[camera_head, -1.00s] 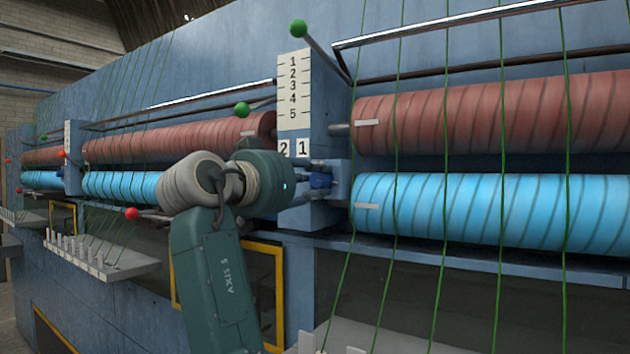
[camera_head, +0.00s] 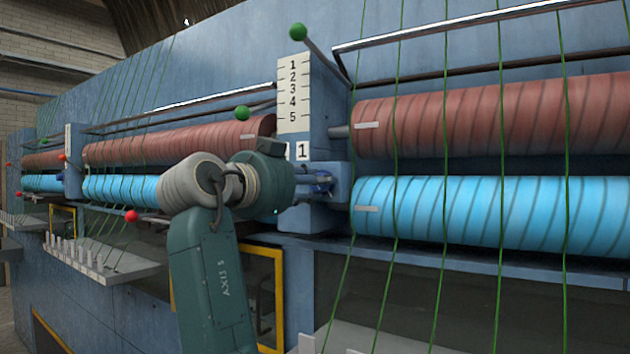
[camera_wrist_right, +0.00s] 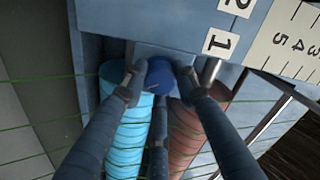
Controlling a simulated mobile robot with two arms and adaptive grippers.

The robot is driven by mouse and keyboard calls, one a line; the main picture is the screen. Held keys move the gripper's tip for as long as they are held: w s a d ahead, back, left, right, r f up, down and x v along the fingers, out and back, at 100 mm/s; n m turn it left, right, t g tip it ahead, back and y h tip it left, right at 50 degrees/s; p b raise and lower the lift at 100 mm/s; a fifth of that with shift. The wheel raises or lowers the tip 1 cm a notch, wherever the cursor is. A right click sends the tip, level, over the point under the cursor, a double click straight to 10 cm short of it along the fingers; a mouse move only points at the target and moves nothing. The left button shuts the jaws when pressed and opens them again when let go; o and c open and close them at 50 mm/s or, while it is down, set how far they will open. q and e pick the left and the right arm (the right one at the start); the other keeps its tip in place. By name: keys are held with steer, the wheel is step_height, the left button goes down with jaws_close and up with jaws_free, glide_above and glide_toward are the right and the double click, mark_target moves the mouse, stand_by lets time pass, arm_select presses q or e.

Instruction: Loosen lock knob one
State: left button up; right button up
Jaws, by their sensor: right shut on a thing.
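Lock knob one is a blue round knob (camera_wrist_right: 158,76) below the plate marked 1 (camera_wrist_right: 221,41) in the right wrist view. In the head view only a bit of the blue knob (camera_head: 323,183) shows, beside the plate marked 1 (camera_head: 303,150). My right gripper (camera_wrist_right: 160,83) is shut on the knob, with dark fingers on both sides of it. In the head view my right gripper (camera_head: 312,187) reaches in from the left at the blue bracket, and its wrist hides most of the plate marked 2. My left gripper is in neither view.
A red roller (camera_head: 490,115) and a light blue roller (camera_head: 490,212) lie right of the bracket, with green yarns running across them. A green-balled lever (camera_head: 298,32) sticks out above. A red-balled lever (camera_head: 132,216) is left of my arm.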

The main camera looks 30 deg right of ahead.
steer(key=shift+r, duration=0.1)
stand_by(0.5)
steer(key=o, duration=1.1)
steer(key=shift+w+a, duration=0.1)
steer(key=shift+w, duration=0.05)
steer(key=shift+o, duration=0.2)
steer(key=v, duration=1.2)
